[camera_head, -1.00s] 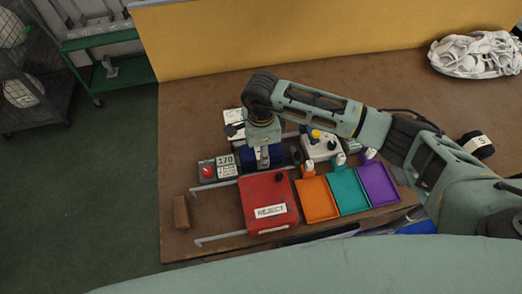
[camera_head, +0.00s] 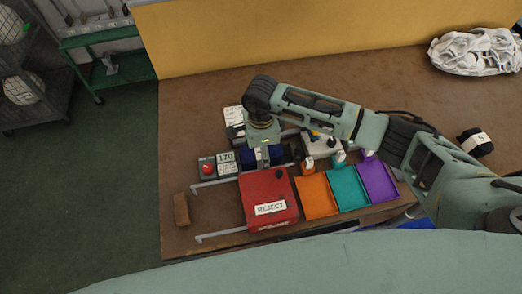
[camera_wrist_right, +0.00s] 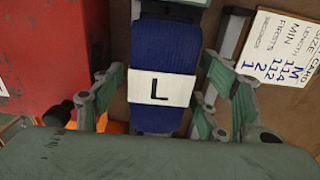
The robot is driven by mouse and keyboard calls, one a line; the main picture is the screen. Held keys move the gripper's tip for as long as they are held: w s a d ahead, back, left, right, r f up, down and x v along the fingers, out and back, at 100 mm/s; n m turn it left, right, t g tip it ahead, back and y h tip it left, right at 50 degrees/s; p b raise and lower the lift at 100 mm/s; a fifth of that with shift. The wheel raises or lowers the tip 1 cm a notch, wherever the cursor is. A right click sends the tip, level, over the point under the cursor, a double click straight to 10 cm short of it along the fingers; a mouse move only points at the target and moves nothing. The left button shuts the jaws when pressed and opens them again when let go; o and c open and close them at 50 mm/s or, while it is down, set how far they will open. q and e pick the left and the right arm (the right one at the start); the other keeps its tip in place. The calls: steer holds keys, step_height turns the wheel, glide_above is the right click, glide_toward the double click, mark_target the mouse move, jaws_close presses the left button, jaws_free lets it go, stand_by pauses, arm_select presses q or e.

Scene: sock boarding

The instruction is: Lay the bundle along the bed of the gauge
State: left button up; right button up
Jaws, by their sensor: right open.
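The bundle (camera_wrist_right: 160,55) is a navy roll with a white band marked L. In the head view the navy bundle (camera_head: 279,154) lies on the gauge, beside its display box (camera_head: 217,166) reading 170 over 125. In the right wrist view it lies lengthwise over a grey bed (camera_wrist_right: 176,3), which shows at its far end. My right gripper (camera_head: 262,156) is above it, and in the wrist view its open fingers (camera_wrist_right: 160,88) stand on either side with gaps. The wrist hides part of the gauge in the head view. My left gripper is not in view.
A red REJECT box (camera_head: 268,190) stands in front, with orange (camera_head: 317,197), teal (camera_head: 347,190) and purple (camera_head: 377,181) trays to its right. A size card (camera_wrist_right: 281,58) lies beside the gauge. A dark bundle marked S (camera_head: 473,143) and a white heap (camera_head: 475,52) lie right.

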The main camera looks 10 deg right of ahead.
steer(key=shift+r, duration=0.1)
steer(key=shift+r+p, duration=0.2)
steer(key=shift+p, duration=0.1)
step_height(320, 180, up, 10)
steer(key=b, duration=0.3)
steer(key=shift+r, duration=0.9)
